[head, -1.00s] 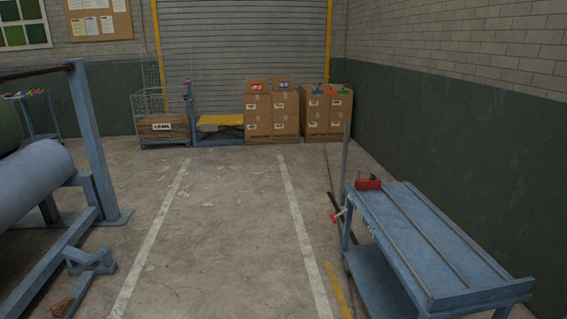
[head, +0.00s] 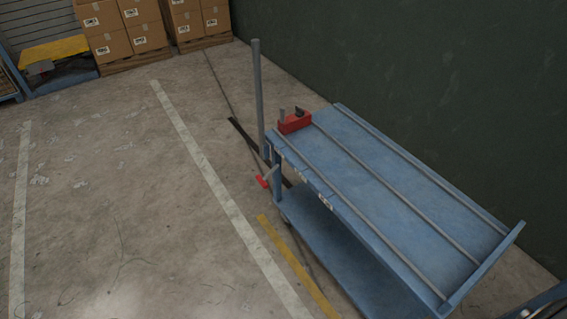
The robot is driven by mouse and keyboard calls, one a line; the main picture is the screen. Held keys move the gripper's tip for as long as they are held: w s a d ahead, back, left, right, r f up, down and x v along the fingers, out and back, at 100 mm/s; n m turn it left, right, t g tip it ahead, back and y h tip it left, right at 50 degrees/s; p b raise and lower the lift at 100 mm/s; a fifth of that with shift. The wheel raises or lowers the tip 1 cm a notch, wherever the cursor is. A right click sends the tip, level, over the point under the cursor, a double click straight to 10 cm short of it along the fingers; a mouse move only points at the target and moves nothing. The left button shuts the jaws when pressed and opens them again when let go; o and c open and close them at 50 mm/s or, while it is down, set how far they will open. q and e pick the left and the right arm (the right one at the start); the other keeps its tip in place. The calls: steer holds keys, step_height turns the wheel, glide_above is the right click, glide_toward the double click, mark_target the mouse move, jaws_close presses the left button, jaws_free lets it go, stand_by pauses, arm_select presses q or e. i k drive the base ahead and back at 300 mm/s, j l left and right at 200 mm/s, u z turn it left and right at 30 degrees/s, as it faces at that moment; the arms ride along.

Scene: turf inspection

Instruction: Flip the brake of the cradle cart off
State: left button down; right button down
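A blue table-like frame (head: 400,190) with long metal rails stands at the right in the head view. A red block (head: 295,122) sits at its far left corner. A short lever with a red end (head: 263,181) sticks out from its left side, near the far leg. I cannot tell whether this frame is the cradle cart or whether this lever is its brake. No wheels show clearly.
A grey upright post (head: 258,95) stands by the frame's far end. A dark green wall (head: 420,70) runs behind it. Cartons (head: 137,30) on pallets and a yellow-topped blue stand (head: 52,52) are at the far left. The floor left of the frame is open, with white scraps.

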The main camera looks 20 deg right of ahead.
mark_target(261, 180)
steer(key=i+j+z, duration=0.6)
steer(key=i, duration=0.2)
